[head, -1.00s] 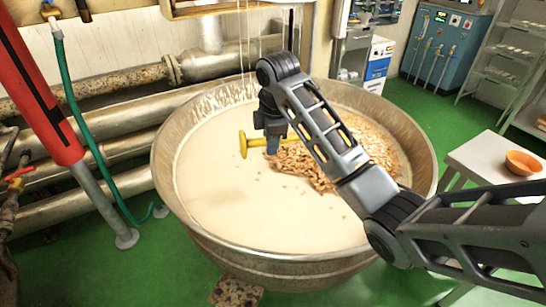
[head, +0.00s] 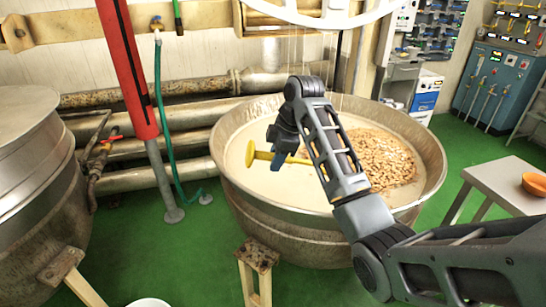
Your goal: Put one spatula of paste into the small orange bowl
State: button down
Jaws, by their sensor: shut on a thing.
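A wide metal kettle (head: 228,193) holds pale cream paste (head: 330,185), with a heap of brown nuts (head: 382,160) on its right side. My gripper (head: 279,163) is shut on a yellow spatula (head: 263,155) and appears over the left part of the kettle. The spatula's flat end points left; its other end shows just right of the gripper. Whether paste is on it, I cannot tell. The small orange bowl (head: 535,184) stands on a light table (head: 497,178) at the right edge, well away from my gripper; its inside looks empty.
A second metal kettle (head: 35,190) stands at the left. A wooden stand (head: 256,262) is in front of the paste kettle. Green floor (head: 165,255) is clear between the kettles.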

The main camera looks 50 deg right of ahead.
aim_at(289, 161)
jog(key=s+d+t+y, duration=0.1)
jog(key=s+d+f+t+y, duration=0.1)
jog(key=shift+s+d+f, duration=0.1)
jog(key=shift+d+f, duration=0.2)
jog(key=shift+s+d+f+g+h+b, duration=0.65)
jog(key=shift+s+d+f+b, duration=1.15)
jog(key=shift+f, duration=3.25)
jog(key=shift+s+d+f+g+h+b, duration=0.6)
jog(key=shift+s+d+f+b, duration=1.15)
jog(key=shift+f, duration=3.25)
jog(key=w+a+r+g+h+p, duration=0.1)
jog(key=w+a+r+p, duration=0.2)
jog(key=r, duration=0.6)
jog(key=w+a+r+g+h+p, duration=0.1)
jog(key=w+a+r+p, duration=0.3)
jog(key=r, duration=0.5)
jog(key=shift+w, duration=0.15)
jog(key=shift+a, duration=0.15)
